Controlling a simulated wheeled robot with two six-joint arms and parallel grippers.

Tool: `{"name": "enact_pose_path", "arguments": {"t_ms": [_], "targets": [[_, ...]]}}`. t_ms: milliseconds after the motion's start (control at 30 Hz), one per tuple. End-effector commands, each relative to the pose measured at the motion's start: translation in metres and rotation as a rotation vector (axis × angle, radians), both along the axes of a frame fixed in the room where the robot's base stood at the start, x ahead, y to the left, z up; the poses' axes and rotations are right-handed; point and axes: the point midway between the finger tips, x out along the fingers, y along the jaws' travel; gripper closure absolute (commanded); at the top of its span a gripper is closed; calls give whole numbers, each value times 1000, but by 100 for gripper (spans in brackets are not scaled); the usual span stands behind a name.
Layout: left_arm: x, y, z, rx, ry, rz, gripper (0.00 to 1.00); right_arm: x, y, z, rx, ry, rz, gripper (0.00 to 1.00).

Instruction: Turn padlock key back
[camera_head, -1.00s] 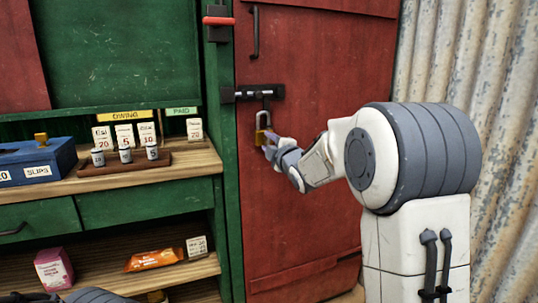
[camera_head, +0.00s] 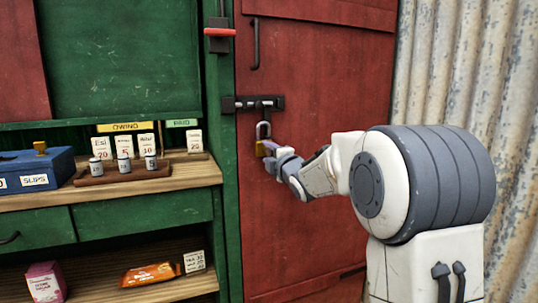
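A brass padlock (camera_head: 261,149) with a grey shackle (camera_head: 263,130) hangs from the dark bolt (camera_head: 259,104) on the red door (camera_head: 315,90). My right gripper (camera_head: 270,148) is at the padlock's right side, its fingertips against or very close to the body. A small purple patch shows at the fingertips; I cannot tell whether it is part of a key. The key itself cannot be made out, and the gripper's fingers are too small and overlapped to show whether they are shut. My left gripper is not in view.
A green stall counter (camera_head: 140,225) stands left of the door, with a blue box (camera_head: 36,171) and a wooden rack (camera_head: 125,173) of small pots. A red-handled latch (camera_head: 219,32) is above the bolt. Corrugated metal (camera_head: 470,70) is on the right.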

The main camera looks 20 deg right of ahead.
Motion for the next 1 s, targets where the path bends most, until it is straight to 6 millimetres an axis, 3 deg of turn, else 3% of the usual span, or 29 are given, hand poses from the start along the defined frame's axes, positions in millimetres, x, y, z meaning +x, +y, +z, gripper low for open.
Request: {"name": "enact_pose_path", "arguments": {"t_ms": [333, 467, 800, 1000], "targets": [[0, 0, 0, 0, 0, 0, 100, -1, -1, 0, 3, -1, -1, 30], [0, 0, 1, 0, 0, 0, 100, -10, -1, 2, 3, -3, -2, 30], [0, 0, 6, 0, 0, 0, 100, -75, -3, 2, 3, -1, -2, 30], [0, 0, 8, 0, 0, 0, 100, -99, -3, 1, 2, -1, -1, 30]]}}
